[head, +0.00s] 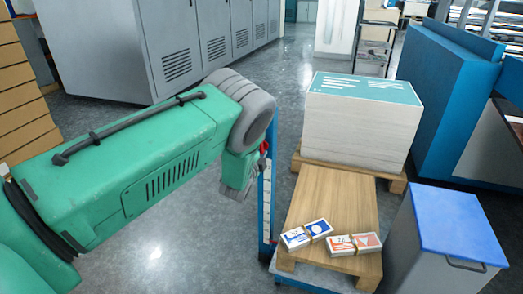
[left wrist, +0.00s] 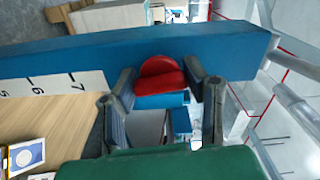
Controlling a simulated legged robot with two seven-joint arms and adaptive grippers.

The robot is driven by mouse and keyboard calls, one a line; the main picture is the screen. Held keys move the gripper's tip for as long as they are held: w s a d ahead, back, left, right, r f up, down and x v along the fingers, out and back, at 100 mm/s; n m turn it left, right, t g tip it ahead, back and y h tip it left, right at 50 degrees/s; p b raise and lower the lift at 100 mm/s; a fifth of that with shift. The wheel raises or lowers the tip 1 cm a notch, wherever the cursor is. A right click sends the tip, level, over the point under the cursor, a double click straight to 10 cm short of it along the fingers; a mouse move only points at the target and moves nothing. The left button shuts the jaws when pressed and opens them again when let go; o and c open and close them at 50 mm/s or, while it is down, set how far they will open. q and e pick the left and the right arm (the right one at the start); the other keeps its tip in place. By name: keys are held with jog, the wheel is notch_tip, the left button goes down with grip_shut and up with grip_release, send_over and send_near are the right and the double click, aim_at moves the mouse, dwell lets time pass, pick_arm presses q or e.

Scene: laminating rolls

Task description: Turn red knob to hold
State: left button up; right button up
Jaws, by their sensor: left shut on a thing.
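The red knob (left wrist: 160,78) is on the face of a blue upright post (left wrist: 190,48) with a numbered white scale. In the left wrist view it sits between the two grey fingers of my left gripper (left wrist: 160,72), which is shut on it. My left gripper's fingers are mostly hidden there by my own arm. My right gripper is not in view.
A wooden pallet table (head: 325,205) right of the post carries card packs (head: 306,234) and (head: 354,244). A large paper stack (head: 362,120) stands behind. A grey bin with a blue lid (head: 450,222) is at right. Grey cabinets (head: 125,50) line the back; floor between is clear.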

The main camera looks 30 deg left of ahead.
pick_arm(q)
jog(key=shift+s+d+f+m, duration=0.15)
jog(key=shift+f+m, duration=0.25)
jog(key=shift+m, duration=0.2)
jog(key=o, duration=1.1)
jog(key=shift+f+m, duration=0.1)
jog(key=shift+m, duration=0.2)
jog(key=shift+o, duration=0.4)
jog(key=shift+r, duration=0.25)
jog(key=shift+s, duration=0.15)
jog(key=v, duration=1.1)
jog(key=shift+s, duration=0.25)
jog(key=shift+f, duration=0.1)
